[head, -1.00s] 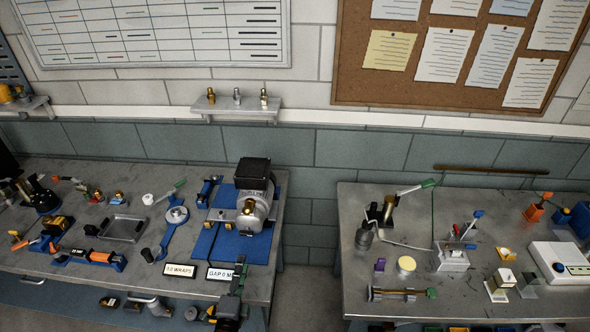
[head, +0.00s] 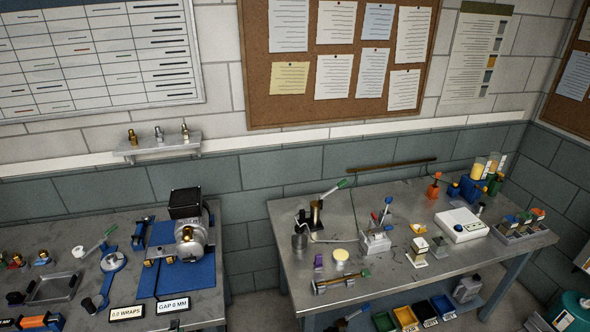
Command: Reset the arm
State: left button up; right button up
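My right gripper is not in view.
The left bench (head: 100,235) carries a motor-like unit (head: 189,238) on a blue mat, label plates and tools. The right bench (head: 300,275) carries a white device (head: 461,225), fixtures and small parts. Bins (head: 405,316) sit below. A floor gap separates the benches.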

pick_arm(q)
jog(key=s+f+n+g+h, duration=0.1)
jog(key=s+f+n+g, duration=0.15)
jog(key=f, duration=1.25)
jog(key=s+f+n+g+h, duration=0.1)
jog(key=s+f+n+g, duration=0.15)
jog(key=f, duration=1.25)
jog(key=s+f+n+g+h, duration=0.1)
jog(key=s+f+n+g, duration=0.15)
jog(key=s+f, duration=0.6)
jog(key=s+f+n+g, duration=0.1)
jog(key=s+f+g, duration=0.3)
jog(key=f, duration=0.8)
jog(key=s+f+n+g, duration=0.1)
jog(key=s+f, duration=0.4)
jog(key=s, duration=0.4)
jog(key=s+f+n+g, duration=0.2)
jog(key=s+f, duration=0.2)
jog(key=s, duration=0.6)
jog(key=s+f+n+g+h, duration=0.1)
jog(key=s+f, duration=0.4)
jog(key=s, duration=0.5)
jog(key=shift+f+n+g, duration=0.3)
jog(key=shift+n+g, duration=0.15)
jog(key=shift+n, duration=0.2)
